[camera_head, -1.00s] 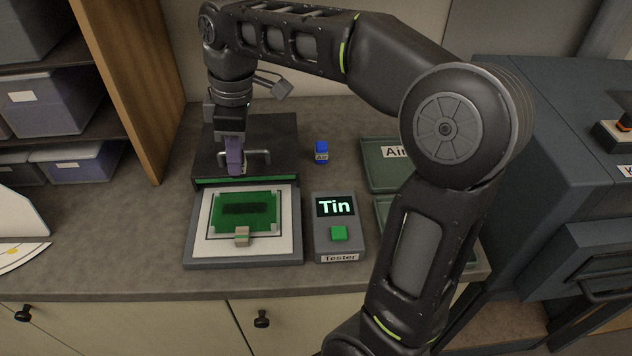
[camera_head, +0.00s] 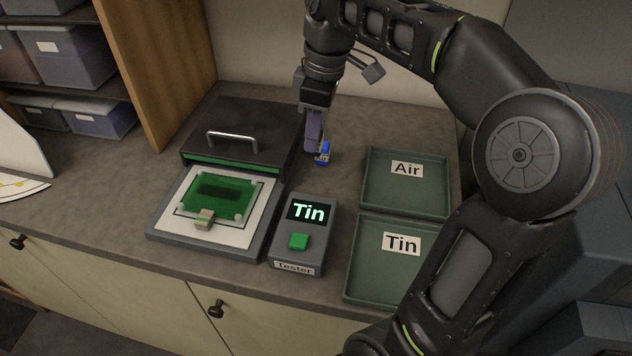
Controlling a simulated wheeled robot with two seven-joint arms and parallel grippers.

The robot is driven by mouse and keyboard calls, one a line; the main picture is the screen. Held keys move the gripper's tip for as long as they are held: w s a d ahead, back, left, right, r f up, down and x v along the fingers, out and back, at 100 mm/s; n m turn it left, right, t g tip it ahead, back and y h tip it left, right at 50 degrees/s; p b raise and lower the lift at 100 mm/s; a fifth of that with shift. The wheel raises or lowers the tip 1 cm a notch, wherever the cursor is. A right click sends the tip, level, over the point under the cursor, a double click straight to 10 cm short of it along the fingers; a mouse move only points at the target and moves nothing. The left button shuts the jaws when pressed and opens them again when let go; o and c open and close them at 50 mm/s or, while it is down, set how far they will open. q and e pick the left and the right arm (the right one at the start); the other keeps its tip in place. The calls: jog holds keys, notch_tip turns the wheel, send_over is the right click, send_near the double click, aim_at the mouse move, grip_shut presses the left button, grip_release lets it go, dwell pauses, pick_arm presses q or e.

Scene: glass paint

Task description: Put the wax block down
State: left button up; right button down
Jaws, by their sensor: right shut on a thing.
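A small blue block (camera_head: 325,153) with a pale label shows on or just above the counter behind the tester; it appears to be the wax block. My right gripper (camera_head: 317,149) points down and is shut on this block, its fingers covering the block's left side. I cannot tell whether the block's underside touches the counter. My left gripper is not in view.
A dark case with a metal handle (camera_head: 232,140) stands left of my gripper. In front is a framed plate (camera_head: 258,218) with a green panel and a beige piece. A tester (camera_head: 287,254) reads Tin. Green trays marked Air (camera_head: 430,188) and Tin (camera_head: 376,270) lie right.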

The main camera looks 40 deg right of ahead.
aim_at(314, 155)
notch_tip(314, 155, down, 5)
jog(key=b, duration=0.3)
jog(key=shift+r, duration=0.1)
jog(key=shift+f, duration=0.55)
jog(key=shift+f, duration=1.9)
